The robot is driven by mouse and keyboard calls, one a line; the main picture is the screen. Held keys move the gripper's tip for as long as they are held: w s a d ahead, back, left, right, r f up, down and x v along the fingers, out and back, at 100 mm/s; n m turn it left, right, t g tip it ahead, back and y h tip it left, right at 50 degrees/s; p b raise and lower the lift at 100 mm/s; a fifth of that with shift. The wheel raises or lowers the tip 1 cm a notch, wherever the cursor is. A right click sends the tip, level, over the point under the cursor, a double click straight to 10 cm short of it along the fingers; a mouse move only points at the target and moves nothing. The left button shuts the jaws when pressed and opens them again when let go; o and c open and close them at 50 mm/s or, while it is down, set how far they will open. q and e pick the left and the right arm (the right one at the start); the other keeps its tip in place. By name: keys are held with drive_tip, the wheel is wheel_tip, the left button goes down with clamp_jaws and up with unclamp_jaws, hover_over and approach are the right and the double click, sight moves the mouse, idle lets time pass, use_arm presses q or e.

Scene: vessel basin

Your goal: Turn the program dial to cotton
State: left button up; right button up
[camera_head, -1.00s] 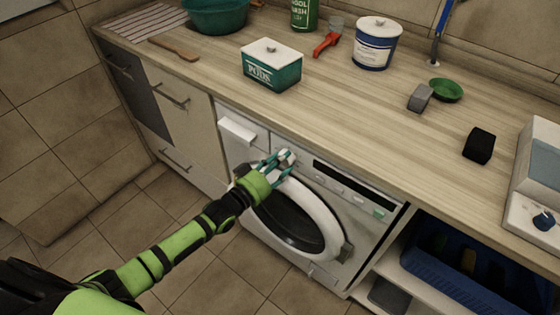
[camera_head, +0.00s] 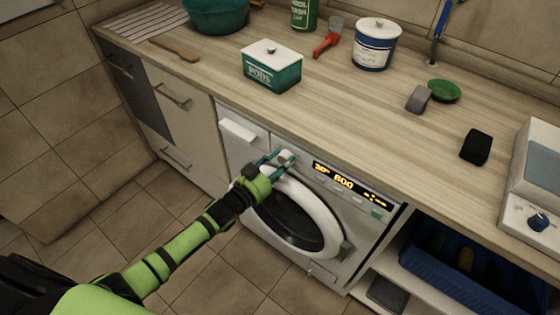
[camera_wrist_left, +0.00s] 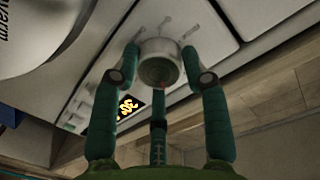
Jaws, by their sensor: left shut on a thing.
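The washing machine (camera_head: 230,158) stands under the counter with its round door shut. The program dial (camera_head: 286,158) is a pale knob on its front panel, left of the display. My left gripper (camera_head: 276,160) reaches it from the front and is shut on it. In the left wrist view the dial (camera_wrist_left: 160,62) sits between the green fingers of my gripper (camera_wrist_left: 160,75), with small marks on the panel around it. The label at the dial's pointer cannot be read. The display (camera_head: 348,183) is lit and reads about "30° 800". My right gripper is not in view.
On the counter (camera_head: 330,120) are a green pods box (camera_head: 272,70), a blue and white tub (camera_head: 376,44), a grey block (camera_head: 418,98), a green dish (camera_head: 445,90) and a black block (camera_head: 476,147). A blue crate (camera_head: 455,270) sits on the shelf at right.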

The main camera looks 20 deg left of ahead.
use_arm(q)
drive_tip(key=shift+w+d+r+m, duration=0.15)
drive_tip(key=shift+r+m, duration=0.4)
drive_tip(key=shift+m, duration=0.65)
drive_tip(key=o, duration=1.2)
drive_tip(key=shift+c, duration=0.2)
drive_tip(key=shift+f, duration=0.2)
drive_tip(key=shift+s+a+f, duration=0.15)
drive_tip(key=shift+s+a, duration=0.05)
drive_tip(key=shift+s, duration=0.35)
drive_tip(key=v, duration=1.1)
